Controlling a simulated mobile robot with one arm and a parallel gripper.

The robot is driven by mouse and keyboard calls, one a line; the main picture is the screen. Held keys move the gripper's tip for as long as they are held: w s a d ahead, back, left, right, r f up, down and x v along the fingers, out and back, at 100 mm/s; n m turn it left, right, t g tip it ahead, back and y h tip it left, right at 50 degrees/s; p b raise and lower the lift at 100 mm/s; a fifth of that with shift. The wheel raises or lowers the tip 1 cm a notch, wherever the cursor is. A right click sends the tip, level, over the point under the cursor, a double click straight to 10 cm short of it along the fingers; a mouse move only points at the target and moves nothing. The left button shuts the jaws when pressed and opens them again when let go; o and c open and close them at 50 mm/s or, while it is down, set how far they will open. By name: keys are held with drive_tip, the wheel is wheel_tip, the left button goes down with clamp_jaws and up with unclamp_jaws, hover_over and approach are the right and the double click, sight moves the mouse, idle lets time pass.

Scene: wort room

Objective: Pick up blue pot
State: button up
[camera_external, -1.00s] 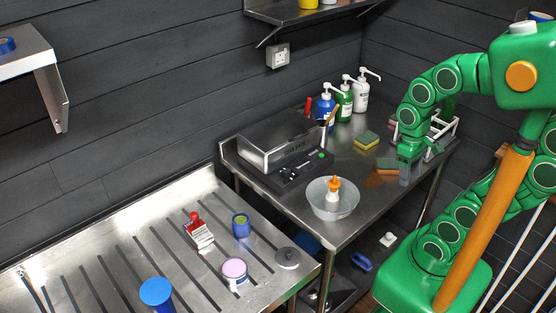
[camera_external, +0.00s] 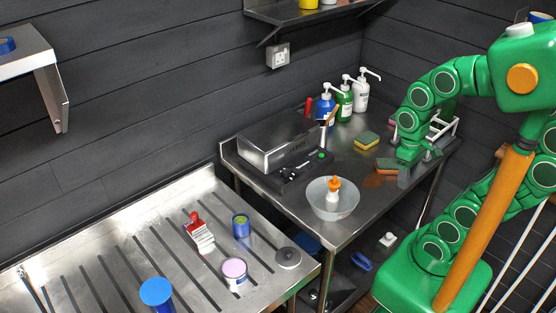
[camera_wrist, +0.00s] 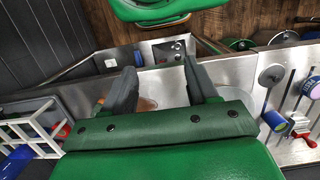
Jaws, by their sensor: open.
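Two blue containers stand on the ribbed steel drainboard in the external view. One is an open blue pot (camera_external: 241,226) with a greenish inside; the other is a taller blue cylinder (camera_external: 156,294) with a blue top, nearer the front. I cannot tell for sure which is the blue pot. A blue container (camera_wrist: 275,121) also shows at the right of the wrist view. My gripper (camera_external: 404,176) is far to the right of both, low over the second table's right end by the sponges. In the wrist view my gripper's fingers (camera_wrist: 160,86) are apart with nothing held between them.
The drainboard (camera_external: 110,238) also bears a red-handled brush (camera_external: 199,233), a pink-topped tin (camera_external: 235,272) and a grey lid (camera_external: 288,258). A bowl with a bottle (camera_external: 333,199), a steel machine (camera_external: 280,143), sponges (camera_external: 366,140), pump bottles (camera_external: 344,101) and a white rack (camera_external: 441,128) crowd the second table.

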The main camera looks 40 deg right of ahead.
drive_tip(key=shift+o, duration=0.2)
drive_tip(key=o, duration=0.5)
drive_tip(key=shift+o, duration=0.2)
drive_tip(key=shift+w, duration=0.1)
